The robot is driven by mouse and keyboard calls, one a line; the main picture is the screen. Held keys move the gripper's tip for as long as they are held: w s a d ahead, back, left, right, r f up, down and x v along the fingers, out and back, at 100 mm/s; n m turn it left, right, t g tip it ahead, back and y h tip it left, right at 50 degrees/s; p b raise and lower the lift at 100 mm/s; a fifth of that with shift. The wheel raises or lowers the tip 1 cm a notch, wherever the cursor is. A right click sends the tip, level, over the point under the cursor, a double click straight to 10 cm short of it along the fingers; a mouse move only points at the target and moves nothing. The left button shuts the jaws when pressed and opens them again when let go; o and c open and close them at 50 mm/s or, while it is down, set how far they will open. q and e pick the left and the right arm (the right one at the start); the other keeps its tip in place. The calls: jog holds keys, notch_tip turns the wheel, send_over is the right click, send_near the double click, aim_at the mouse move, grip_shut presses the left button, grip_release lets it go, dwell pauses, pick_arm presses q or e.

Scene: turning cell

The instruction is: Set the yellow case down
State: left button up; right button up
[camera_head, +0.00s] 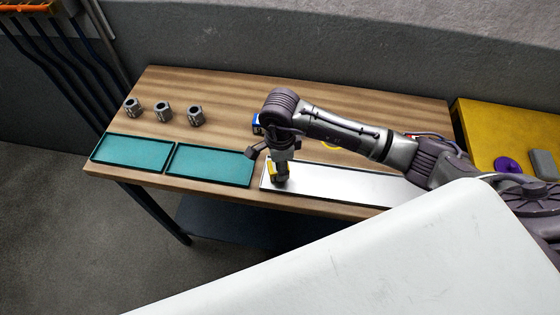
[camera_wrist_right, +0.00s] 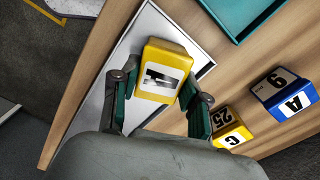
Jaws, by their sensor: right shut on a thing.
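The yellow case (camera_wrist_right: 158,92) has a black-and-white label on its top face. It sits between the two fingers of my right gripper (camera_wrist_right: 160,88), which is shut on it. In the head view, the right gripper (camera_head: 279,174) points down over the left end of a white tray (camera_head: 345,184) with a dark rim. The white tray also shows under the case in the wrist view (camera_wrist_right: 145,28). My left gripper is in neither view.
A second yellow case (camera_wrist_right: 232,138) and a blue case (camera_wrist_right: 290,95) stand on the wooden table (camera_head: 230,90) behind the tray. Two teal trays (camera_head: 210,164) lie to the left. Three grey metal parts (camera_head: 163,111) stand behind those. A yellow-topped bench (camera_head: 500,125) is at right.

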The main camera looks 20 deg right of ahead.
jog(key=shift+f, duration=0.15)
jog(key=o, duration=1.2)
jog(key=shift+o, duration=0.2)
jog(key=shift+r, duration=0.35)
notch_tip(320, 180, up, 12)
jog(key=b, duration=0.4)
jog(key=shift+f, duration=0.15)
